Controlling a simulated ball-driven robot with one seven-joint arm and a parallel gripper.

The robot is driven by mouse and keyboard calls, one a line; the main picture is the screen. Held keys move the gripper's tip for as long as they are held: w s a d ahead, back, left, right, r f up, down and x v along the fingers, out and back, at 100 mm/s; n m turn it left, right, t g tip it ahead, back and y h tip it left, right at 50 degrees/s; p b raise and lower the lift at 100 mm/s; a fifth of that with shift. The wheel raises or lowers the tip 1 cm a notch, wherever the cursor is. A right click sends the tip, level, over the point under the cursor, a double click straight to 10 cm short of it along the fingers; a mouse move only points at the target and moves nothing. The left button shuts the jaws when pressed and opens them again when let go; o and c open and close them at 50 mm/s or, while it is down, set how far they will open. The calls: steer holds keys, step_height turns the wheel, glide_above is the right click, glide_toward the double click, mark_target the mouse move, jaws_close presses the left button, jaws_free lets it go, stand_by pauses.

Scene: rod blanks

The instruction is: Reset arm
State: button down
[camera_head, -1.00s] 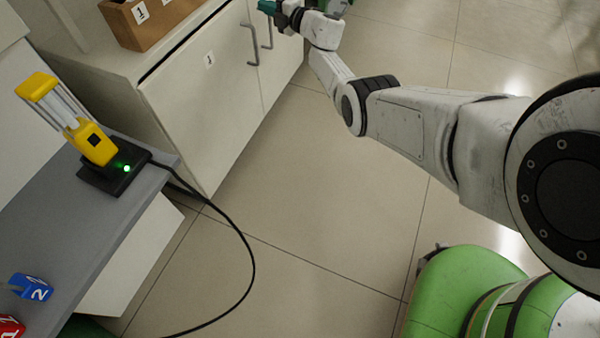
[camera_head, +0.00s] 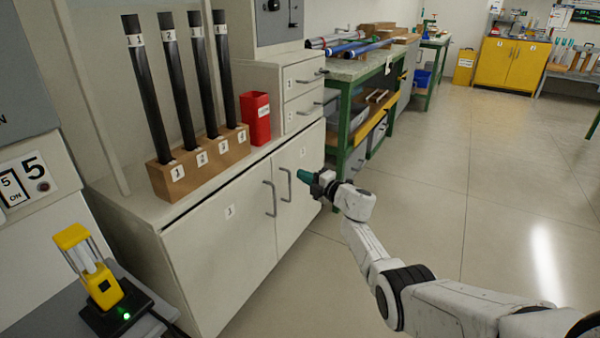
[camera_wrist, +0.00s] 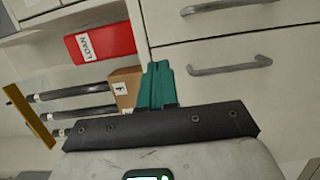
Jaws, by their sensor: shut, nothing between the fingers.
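My gripper (camera_head: 331,178) is at the end of my outstretched arm, in front of the white cabinet's handles in the head view. Its green fingers (camera_wrist: 157,85) are shut together with nothing between them in the wrist view. The rod blanks (camera_head: 178,80) are dark upright rods with number labels. They stand in a wooden block (camera_head: 200,165) on the cabinet top, left of and apart from my gripper. Part of the block (camera_wrist: 124,88) and some rods (camera_wrist: 75,90) also show in the wrist view.
A white cabinet (camera_head: 215,265) with two door handles stands beside my gripper. A red bin (camera_head: 256,118) sits on its top. A yellow device (camera_head: 88,265) stands on a black base at lower left. A green-framed workbench (camera_head: 345,72) is behind. The floor (camera_head: 480,220) at right is clear.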

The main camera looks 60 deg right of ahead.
steer(key=s+p, duration=0.2)
steer(key=s, duration=0.5)
steer(key=shift+s+d+p, duration=0.15)
steer(key=shift+d+p, duration=0.1)
steer(key=shift+p, duration=0.15)
